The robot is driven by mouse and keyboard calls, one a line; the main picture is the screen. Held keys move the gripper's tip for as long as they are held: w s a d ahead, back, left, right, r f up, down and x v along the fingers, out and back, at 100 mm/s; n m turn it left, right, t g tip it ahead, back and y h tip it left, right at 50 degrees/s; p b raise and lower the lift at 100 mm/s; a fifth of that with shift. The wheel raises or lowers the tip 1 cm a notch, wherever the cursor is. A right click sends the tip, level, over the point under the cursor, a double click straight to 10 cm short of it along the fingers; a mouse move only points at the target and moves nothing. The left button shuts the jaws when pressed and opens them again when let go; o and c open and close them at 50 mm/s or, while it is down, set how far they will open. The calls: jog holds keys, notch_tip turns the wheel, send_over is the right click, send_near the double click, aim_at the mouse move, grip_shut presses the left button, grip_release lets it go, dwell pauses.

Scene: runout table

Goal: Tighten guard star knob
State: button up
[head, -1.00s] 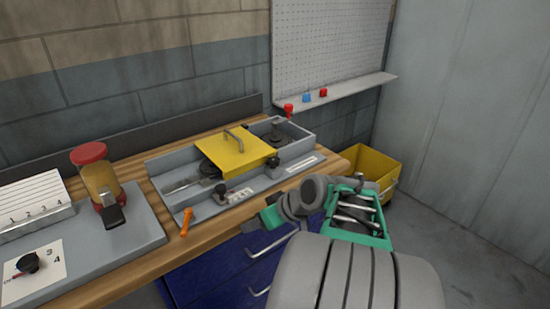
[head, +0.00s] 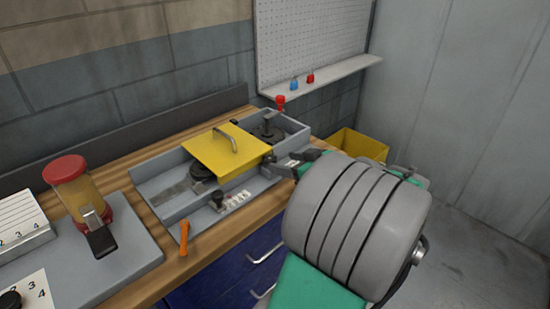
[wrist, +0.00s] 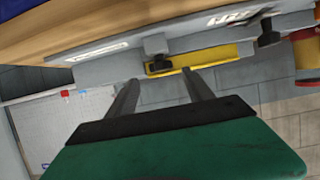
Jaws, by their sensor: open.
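The yellow guard (head: 224,152) with its grey handle lies over the grey runout tray (head: 162,199); its edge shows in the wrist view (wrist: 205,57). A black knob (wrist: 157,45) at the guard's front edge stands beyond and roughly between my fingertips in the wrist view. In the head view it is beside my fingers and hard to make out. A second black knob (head: 217,197) is on the tray's front, by a printed label; it also shows in the wrist view (wrist: 268,35). My gripper (wrist: 160,77) is open and empty, apart from the near knob.
An orange tool (head: 184,238) lies at the tray's front left corner. A red-lidded jar (head: 70,180) stands on a grey plate to the left. A red knob-like piece (head: 281,102) is at the tray's back right. A yellow bin (head: 358,143) stands beyond the wooden bench's right end.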

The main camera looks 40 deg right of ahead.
aim_at(272, 160)
jog(key=x, duration=0.4)
jog(key=shift+w+a+f, duration=0.1)
jog(key=shift+w+a, duration=0.05)
jog(key=shift+w, duration=0.2)
jog(key=shift+c, duration=0.6)
grip_shut()
